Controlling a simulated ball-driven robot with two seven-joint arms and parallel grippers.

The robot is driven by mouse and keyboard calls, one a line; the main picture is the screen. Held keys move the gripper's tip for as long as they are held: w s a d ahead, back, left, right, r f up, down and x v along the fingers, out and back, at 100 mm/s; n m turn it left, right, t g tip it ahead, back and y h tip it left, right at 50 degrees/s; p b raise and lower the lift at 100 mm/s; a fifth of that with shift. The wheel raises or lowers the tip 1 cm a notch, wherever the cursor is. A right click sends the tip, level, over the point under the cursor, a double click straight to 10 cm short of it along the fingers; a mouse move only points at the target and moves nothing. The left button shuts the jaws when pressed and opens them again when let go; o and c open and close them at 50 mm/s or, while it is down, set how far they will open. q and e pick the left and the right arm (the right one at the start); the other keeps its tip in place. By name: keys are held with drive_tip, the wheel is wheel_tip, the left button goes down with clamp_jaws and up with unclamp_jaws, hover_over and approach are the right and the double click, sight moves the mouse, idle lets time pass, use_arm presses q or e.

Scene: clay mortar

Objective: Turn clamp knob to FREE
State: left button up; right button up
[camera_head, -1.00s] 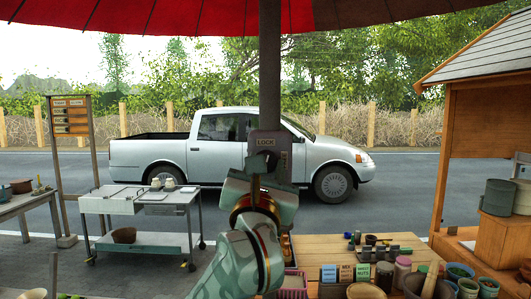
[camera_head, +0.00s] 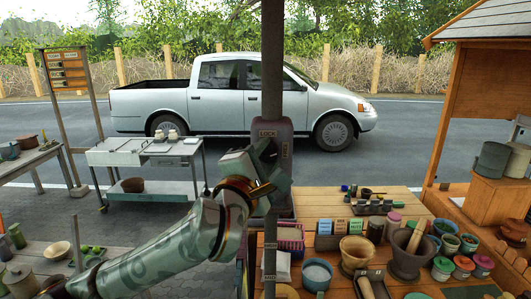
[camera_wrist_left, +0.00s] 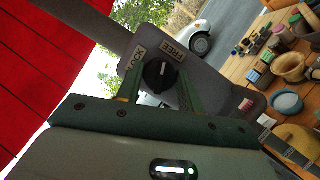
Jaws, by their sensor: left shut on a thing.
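The clamp is a grey housing (camera_head: 285,127) on the dark pole, with a LOCK label facing me in the head view. In the left wrist view its face (camera_wrist_left: 205,80) carries a LOCK label (camera_wrist_left: 136,57) and a FREE label (camera_wrist_left: 173,49). The round black clamp knob (camera_wrist_left: 158,76) sits below them; its white mark points upward in the picture, roughly between the labels and nearer FREE. My left gripper (camera_head: 266,168) is at the housing; its green fingers (camera_wrist_left: 160,90) are shut on the knob from both sides. My right gripper is not in view.
The pole (camera_head: 271,60) stands upright in front of me. A wooden table (camera_head: 330,200) at right holds bowls, jars and a mortar (camera_head: 408,255). A metal cart (camera_head: 140,155) stands at left. A white pickup (camera_head: 235,100) is parked behind.

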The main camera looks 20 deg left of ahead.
use_arm(q)
drive_tip(key=shift+r+m+g, duration=0.1)
drive_tip(key=shift+m+g, duration=0.7)
drive_tip(key=shift+m, duration=1.2)
drive_tip(key=o, duration=1)
drive_tip(key=shift+s, duration=0.1)
drive_tip(key=s+a+b, duration=0.1)
drive_tip(key=s+b, duration=1.5)
drive_tip(key=b, duration=0.3)
drive_tip(key=shift+a, duration=0.35)
